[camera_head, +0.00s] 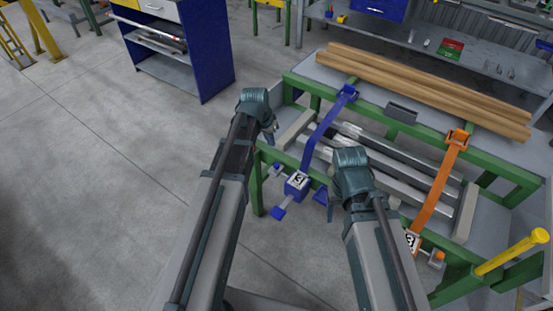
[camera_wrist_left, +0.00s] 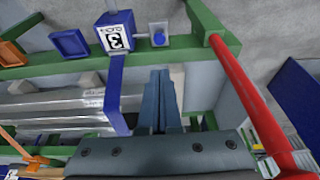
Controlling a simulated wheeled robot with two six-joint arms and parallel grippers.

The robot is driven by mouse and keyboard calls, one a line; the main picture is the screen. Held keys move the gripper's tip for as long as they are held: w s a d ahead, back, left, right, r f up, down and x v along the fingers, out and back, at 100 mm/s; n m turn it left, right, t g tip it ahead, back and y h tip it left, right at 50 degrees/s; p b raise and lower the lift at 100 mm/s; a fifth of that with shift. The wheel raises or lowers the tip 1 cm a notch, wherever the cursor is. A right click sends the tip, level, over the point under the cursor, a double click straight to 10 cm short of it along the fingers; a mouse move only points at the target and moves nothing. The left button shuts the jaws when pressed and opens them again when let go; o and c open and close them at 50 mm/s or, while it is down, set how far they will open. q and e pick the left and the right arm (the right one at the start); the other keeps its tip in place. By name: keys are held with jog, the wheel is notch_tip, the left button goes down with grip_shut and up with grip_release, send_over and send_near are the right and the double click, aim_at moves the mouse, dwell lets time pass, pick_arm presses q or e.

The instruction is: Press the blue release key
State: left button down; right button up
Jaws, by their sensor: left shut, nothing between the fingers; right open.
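The blue key is a small round button (camera_wrist_left: 159,39) on a light grey block, just beyond my left fingertips in the left wrist view. A gap shows between them in the picture; depth is hard to judge. Beside it is a blue box (camera_wrist_left: 116,38) with a white label marked 3, which also shows in the head view (camera_head: 297,183) at the end of a blue arm. My left gripper (camera_wrist_left: 160,74) is shut and empty, and small in the head view (camera_head: 271,135). My right gripper (camera_head: 330,212) is open, near the blue box's right side.
An orange arm (camera_head: 440,190) lies to the right. A red rail (camera_wrist_left: 250,100) runs close to my left gripper's right.

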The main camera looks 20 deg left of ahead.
aim_at(277, 164)
pick_arm(q)
jog(key=shift+f, duration=0.2)
jog(key=b+x, duration=0.8)
jog(key=s+b+x, duration=0.1)
jog(key=b+x, duration=0.3)
jog(key=shift+w+a+f+b, duration=0.1)
jog(key=shift+w+f+b, duration=0.05)
jog(key=shift+f+b, duration=0.65)
jog(key=shift+f, duration=0.1)
